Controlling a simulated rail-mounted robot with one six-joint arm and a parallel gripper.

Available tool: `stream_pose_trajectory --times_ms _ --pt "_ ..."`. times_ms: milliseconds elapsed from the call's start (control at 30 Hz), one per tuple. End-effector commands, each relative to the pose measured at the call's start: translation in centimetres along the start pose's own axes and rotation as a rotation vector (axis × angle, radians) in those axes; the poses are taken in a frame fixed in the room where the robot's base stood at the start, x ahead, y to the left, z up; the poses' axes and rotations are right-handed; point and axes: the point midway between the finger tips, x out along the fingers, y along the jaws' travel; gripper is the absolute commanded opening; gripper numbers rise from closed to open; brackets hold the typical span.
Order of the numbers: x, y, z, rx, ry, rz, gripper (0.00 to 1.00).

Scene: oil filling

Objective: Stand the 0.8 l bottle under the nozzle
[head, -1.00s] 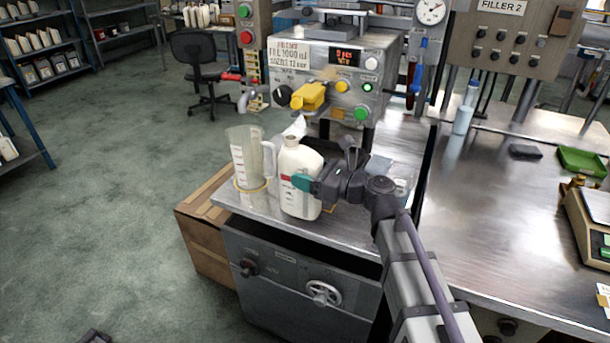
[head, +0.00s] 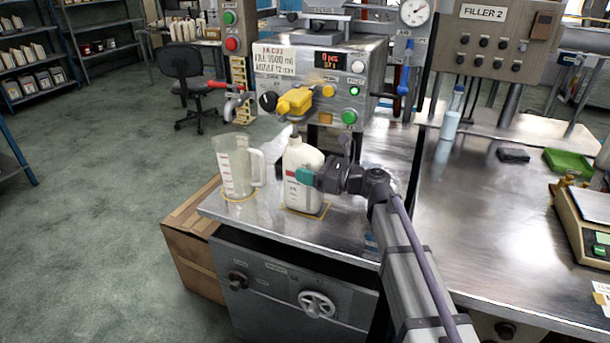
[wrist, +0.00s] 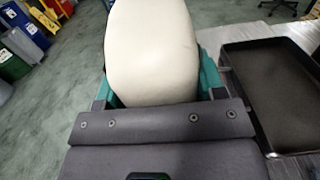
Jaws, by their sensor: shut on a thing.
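A white bottle (head: 304,160) with a printed label stands upright in the head view, above the steel bench in front of the filler. My gripper (head: 306,176) comes in from the right and is shut on its body with teal fingers. In the wrist view the pale bottle (wrist: 153,45) fills the space between the fingers. The bottle's base is at a yellow outlined square (head: 318,211) on the bench; I cannot tell whether it touches. The nozzle is not clearly visible; the filler's yellow part (head: 295,101) is above and behind the bottle.
A clear measuring jug (head: 234,170) stands close to the left of the bottle. The filler box (head: 330,75) rises behind.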

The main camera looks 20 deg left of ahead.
Motion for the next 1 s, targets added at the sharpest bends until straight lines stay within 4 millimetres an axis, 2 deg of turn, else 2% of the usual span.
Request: stream_pose_trajectory --times_ms 100,400,433,700,1000 --pt "0.05 -0.86 -0.01 0.000 0.000 0.000 0.40" --pt "0.01 -0.69 -0.36 0.000 0.000 0.001 0.40" --pt "0.01 -0.69 -0.36 0.000 0.000 0.001 0.65" --pt "0.01 -0.69 -0.36 0.000 0.000 0.000 0.91" --pt "-0.39 -0.67 -0.36 0.000 0.000 0.000 0.93"
